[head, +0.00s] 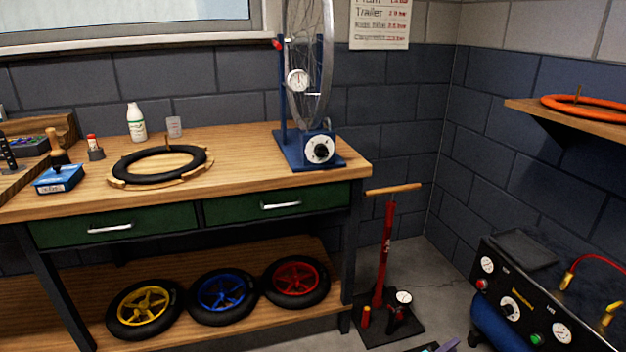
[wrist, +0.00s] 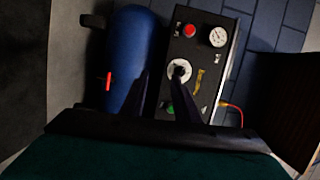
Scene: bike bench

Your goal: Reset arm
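My gripper (wrist: 162,75) shows in the wrist view as two dark fingers with a gap between them. It is open, and I see nothing held in the gap. Beyond the fingers is the compressor's black control panel (wrist: 205,60) with a red button, a gauge and a dial. The blue tank (wrist: 130,50) lies beside the panel. In the head view the same panel (head: 522,305) stands at the lower right. Only a small dark and purple piece shows at that view's bottom edge, and I cannot tell whether it is part of my arm.
The wooden workbench (head: 240,180) holds a black tyre (head: 190,150), a bottle (head: 136,123) and a wheel stand (head: 285,110). Several small wheels lie on its lower shelf. A red floor pump (head: 386,250) stands right of the bench. An orange ring (head: 590,106) lies on the wall shelf.

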